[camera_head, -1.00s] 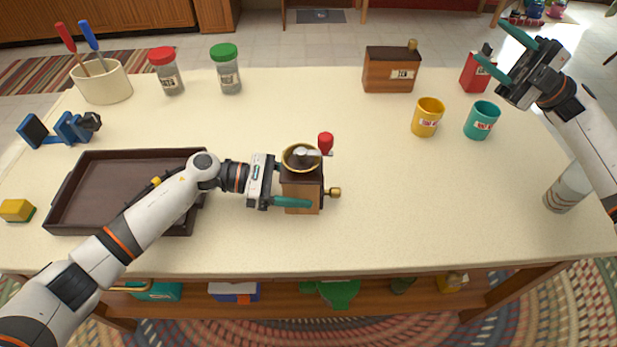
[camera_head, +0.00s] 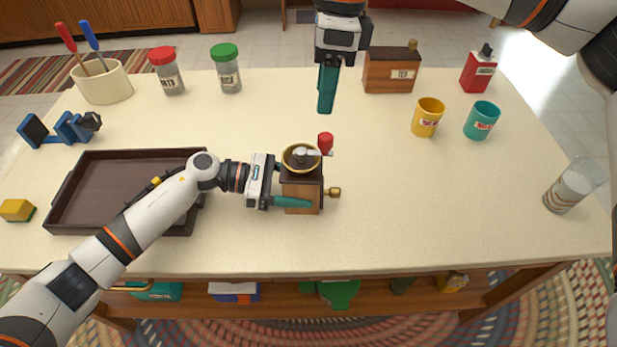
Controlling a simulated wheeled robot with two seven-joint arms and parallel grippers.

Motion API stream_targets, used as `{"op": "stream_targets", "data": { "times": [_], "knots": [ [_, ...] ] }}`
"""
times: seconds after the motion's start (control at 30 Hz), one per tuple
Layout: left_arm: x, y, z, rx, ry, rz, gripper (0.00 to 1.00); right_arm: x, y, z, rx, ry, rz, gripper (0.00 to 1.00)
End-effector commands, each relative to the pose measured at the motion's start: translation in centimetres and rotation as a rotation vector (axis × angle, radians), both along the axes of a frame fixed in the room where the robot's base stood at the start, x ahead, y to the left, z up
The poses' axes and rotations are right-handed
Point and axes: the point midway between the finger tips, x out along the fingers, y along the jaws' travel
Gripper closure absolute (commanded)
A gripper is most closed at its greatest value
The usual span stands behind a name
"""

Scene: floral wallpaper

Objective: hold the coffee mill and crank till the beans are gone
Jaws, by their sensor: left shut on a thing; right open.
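The coffee mill (camera_head: 301,182) stands upright on the table, a dark wooden box with a brass bowl (camera_head: 296,153) on top. Its crank ends in a red knob (camera_head: 325,142) on the right side of the bowl. A brass drawer knob (camera_head: 334,192) sticks out to the right. My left gripper (camera_head: 291,184) is shut on the mill's body from the left. My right gripper (camera_head: 327,92) is open and empty above the table, beyond the mill and the red knob, fingers pointing down. I cannot tell whether beans lie in the bowl.
A brown tray (camera_head: 110,218) lies left of the mill under my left arm. A wooden tea box (camera_head: 388,76), yellow cup (camera_head: 428,117), teal cup (camera_head: 481,121), red tin (camera_head: 478,73) and glass (camera_head: 571,188) stand to the right. Table (camera_head: 420,210) right of the mill is clear.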

Motion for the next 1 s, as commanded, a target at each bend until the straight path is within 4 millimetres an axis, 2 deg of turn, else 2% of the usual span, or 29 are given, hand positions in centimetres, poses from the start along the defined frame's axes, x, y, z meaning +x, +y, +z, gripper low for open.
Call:
{"op": "stream_targets", "data": {
  "times": [0.13, 0.27, 0.8, 1.0],
  "knots": [
    [0.0, 0.0, 0.0, -0.001, 0.0, -0.001, 0.56, 0.5, -0.3, 0.4, -0.091, -0.083, 0.05, 0.53],
    [0.0, 0.0, 0.0, -0.001, 0.0, -0.001, 0.56, 0.6, -0.5, -0.1, -0.109, -0.097, 0.058, 0.53],
    [0.0, -0.1, 0.0, -0.001, 0.0, -0.001, 0.56, 0.5, -0.5, -7.5, -0.104, -0.091, 0.056, 0.53],
    [0.0, -0.1, 0.0, -0.001, 0.0, -0.001, 0.56, 0.6, -0.4, -9.5, -0.103, -0.092, 0.055, 0.53]
  ]
}}
